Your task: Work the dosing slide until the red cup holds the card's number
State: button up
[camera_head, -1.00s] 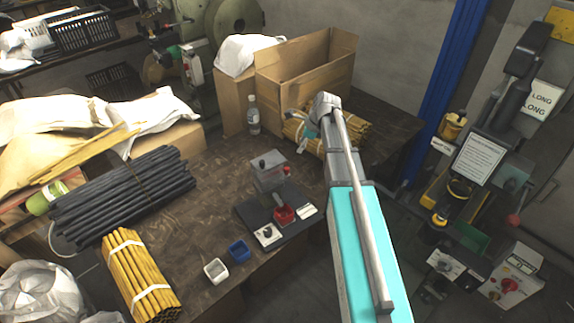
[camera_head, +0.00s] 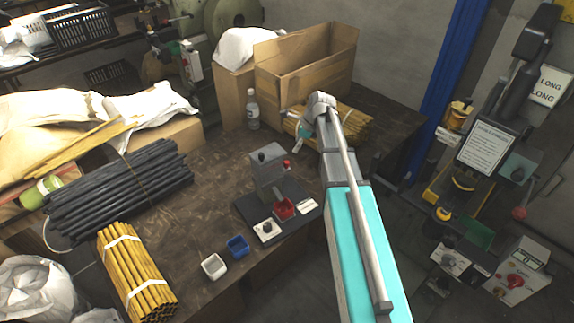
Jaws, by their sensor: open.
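The small grey dosing device (camera_head: 267,172) stands on a dark base plate (camera_head: 252,212) on the workbench. It has a dark knob (camera_head: 261,157) and a red knob (camera_head: 287,163) on top. The red cup (camera_head: 285,208) sits on the plate at the device's front; its contents are too small to tell. A small white card (camera_head: 307,206) lies to the right of the cup, its writing unreadable.
A white panel with a black knob (camera_head: 266,230) is on the plate's front. Yellow rods (camera_head: 138,275), black rods (camera_head: 120,190), a bottle (camera_head: 253,110) and an open carton (camera_head: 305,70) surround the bench space.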

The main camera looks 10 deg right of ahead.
aim_at(287, 162)
jog(key=shift+b+x, duration=4.4)
jog(key=shift+x, duration=0.6)
jog(key=shift+c, duration=0.2)
grip_shut()
